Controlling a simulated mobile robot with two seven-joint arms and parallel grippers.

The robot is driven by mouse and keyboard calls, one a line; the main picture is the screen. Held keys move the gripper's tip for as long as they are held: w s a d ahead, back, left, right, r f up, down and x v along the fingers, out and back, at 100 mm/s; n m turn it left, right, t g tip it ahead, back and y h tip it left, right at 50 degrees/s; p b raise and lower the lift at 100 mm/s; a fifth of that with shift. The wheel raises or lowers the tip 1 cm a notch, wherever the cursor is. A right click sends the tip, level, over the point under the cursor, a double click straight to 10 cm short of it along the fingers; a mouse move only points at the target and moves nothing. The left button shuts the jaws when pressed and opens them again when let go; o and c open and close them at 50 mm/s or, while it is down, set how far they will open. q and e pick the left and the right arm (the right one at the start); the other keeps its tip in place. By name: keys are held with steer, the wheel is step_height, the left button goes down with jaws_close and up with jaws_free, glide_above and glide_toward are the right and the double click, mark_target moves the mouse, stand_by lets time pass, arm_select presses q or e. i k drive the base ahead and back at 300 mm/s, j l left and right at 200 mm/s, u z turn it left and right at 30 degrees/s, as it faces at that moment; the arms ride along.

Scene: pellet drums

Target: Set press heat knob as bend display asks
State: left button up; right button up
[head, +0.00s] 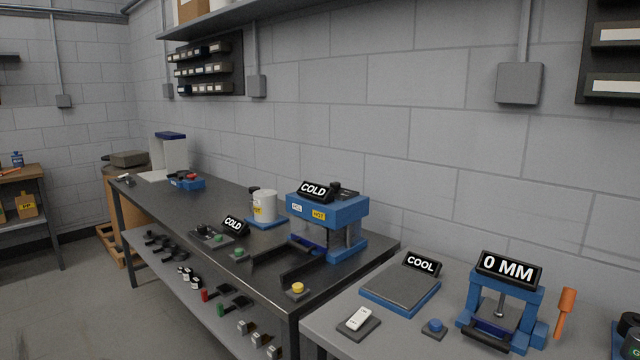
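The blue press (345,212) stands on the long dark bench, with a black display (314,191) reading COLD on top. Its front has a white label and a yellow label reading HOT. A small dark knob (335,187) sits on its top behind the display; its setting is too small to read. The bend display (509,268) reads 0 MM on top of a second blue frame (540,310) on the right-hand table. Neither of my grippers is in view.
A flat plate (400,292) with a COOL sign (421,264) lies left of the bend frame. A white pot (265,206) and a second COLD sign (233,226) stand left of the press. An orange-handled tool (566,308) stands at right.

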mark_target(335, 185)
steer(key=i+j, duration=0.15)
steer(key=j, duration=0.2)
steer(key=i+j, duration=0.15)
steer(key=j, duration=0.25)
steer(key=i+j, duration=0.15)
steer(key=j, duration=0.2)
steer(key=i+j+u, duration=0.1)
steer(key=j, duration=0.25)
steer(key=i+j, duration=0.2)
steer(key=j, duration=0.15)
